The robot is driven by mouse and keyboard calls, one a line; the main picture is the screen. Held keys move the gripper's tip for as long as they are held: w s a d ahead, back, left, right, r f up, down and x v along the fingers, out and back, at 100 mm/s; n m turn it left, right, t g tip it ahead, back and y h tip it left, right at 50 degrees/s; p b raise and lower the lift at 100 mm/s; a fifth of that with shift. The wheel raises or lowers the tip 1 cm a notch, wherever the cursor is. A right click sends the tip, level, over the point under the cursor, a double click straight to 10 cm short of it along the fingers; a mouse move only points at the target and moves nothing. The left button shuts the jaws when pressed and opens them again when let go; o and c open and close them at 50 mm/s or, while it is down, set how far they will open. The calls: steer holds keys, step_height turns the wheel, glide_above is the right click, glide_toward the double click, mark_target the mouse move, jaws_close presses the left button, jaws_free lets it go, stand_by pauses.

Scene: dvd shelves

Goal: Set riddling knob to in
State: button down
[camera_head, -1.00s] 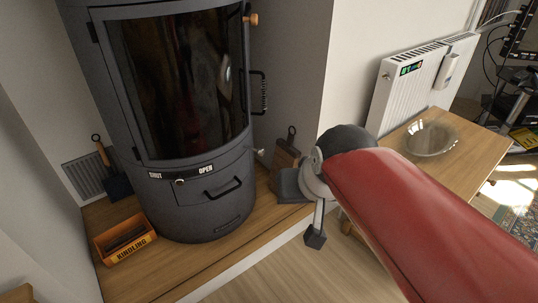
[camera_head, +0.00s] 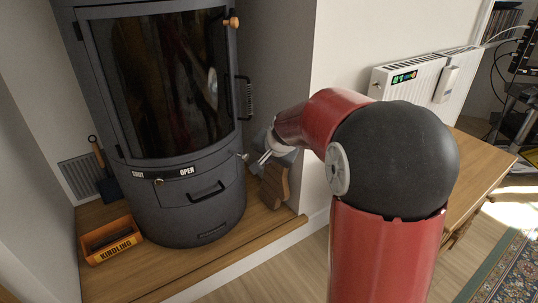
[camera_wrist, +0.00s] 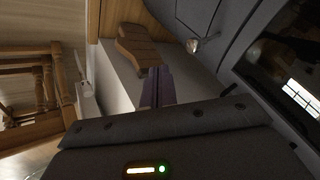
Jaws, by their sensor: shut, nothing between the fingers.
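The riddling knob (camera_head: 245,156), a small silvery knob on a short stem, sticks out of the right side of the dark grey stove (camera_head: 190,214). In the wrist view the knob (camera_wrist: 193,45) shows above and right of my fingers, apart from them. How far it is pulled out is hard to tell. My gripper (camera_head: 264,158) is just right of the knob in the head view. In the wrist view my gripper (camera_wrist: 158,75) has its fingers together with nothing between them.
A brown wooden object (camera_head: 274,187) stands on the wooden hearth below my gripper. The stove has a door handle (camera_head: 244,97) and a slider (camera_head: 159,181) marked SHUT and OPEN. A kindling box (camera_head: 110,240) sits left. A white radiator (camera_head: 410,77) hangs right.

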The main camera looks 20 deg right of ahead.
mark_target(240, 154)
steer(key=w+a+f, duration=0.3)
steer(key=w, duration=0.2)
steer(key=shift+w, duration=0.25)
steer(key=shift+f, duration=0.1)
steer(key=shift+p, duration=0.3)
steer(key=shift+w+a+p, duration=1.15)
steer(key=shift+w+a, duration=0.35)
steer(key=shift+a, duration=0.1)
